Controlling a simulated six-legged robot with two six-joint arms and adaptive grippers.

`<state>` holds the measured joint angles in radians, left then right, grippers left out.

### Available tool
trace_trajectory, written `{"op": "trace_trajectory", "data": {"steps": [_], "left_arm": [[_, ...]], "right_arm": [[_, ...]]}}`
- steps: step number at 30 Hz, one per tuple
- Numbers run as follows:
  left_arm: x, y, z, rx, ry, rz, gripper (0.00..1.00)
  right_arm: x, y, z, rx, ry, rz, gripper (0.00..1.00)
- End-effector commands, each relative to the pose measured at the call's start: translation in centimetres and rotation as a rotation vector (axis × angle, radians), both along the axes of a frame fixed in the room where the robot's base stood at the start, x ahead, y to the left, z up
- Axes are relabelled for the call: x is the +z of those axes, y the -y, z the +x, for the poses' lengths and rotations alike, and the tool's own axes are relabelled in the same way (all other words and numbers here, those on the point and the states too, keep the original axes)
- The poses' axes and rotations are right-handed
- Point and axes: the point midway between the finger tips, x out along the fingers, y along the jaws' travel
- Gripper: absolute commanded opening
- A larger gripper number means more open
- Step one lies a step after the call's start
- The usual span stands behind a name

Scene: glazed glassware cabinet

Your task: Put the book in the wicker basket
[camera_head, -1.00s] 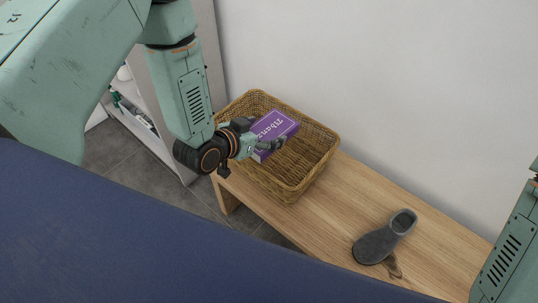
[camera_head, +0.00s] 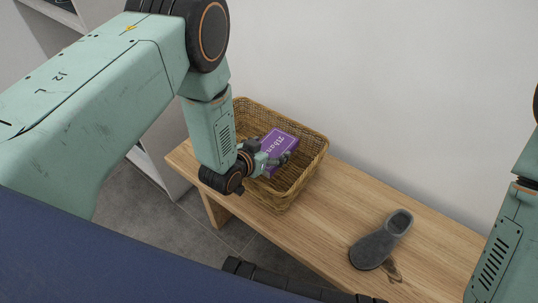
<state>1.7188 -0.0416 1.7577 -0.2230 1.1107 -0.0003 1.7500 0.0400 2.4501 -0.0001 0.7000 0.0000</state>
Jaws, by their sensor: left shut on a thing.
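The basket is brown, open-topped and stands on a wooden bench. My left gripper (camera_head: 277,161) reaches over the basket's near left rim and is shut on the book's near edge. The gripper and wrist hide part of the book and of the basket's left wall. I cannot tell whether the book touches the basket's floor. My right arm shows at the right edge, but its gripper is out of the picture.
The wooden bench (camera_head: 335,215) runs along the white wall. A grey slipper (camera_head: 381,240) lies on it to the right, with clear bench between slipper and basket. A white shelf unit stands behind my left arm. A dark blue surface (camera_head: 110,260) fills the lower left.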

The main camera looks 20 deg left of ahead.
Motion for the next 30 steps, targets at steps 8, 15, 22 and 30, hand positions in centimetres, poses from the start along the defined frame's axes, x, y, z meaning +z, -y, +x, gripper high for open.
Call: {"op": "trace_trajectory", "data": {"steps": [8, 15, 22, 30], "left_arm": [[-1.7, -0.1, 0.1, 0.0, 0.002, -0.001, 0.44], [-2.1, 0.0, 0.0, 0.0, 0.001, 0.0, 0.44], [-2.8, 0.0, 0.0, 0.0, -0.002, 0.0, 0.44], [-3.3, 0.0, -0.4, 0.001, -0.014, 0.0, 0.92]], "right_arm": [[-0.8, 0.0, 0.0, 0.0, 0.0, 0.0, 0.4], [-1.1, 0.0, 0.0, 0.0, 0.0, 0.0, 0.4], [-1.5, 0.0, 0.0, 0.0, 0.0, 0.0, 0.4], [-1.6, 0.0, 0.0, 0.0, 0.0, 0.0, 0.4]]}}
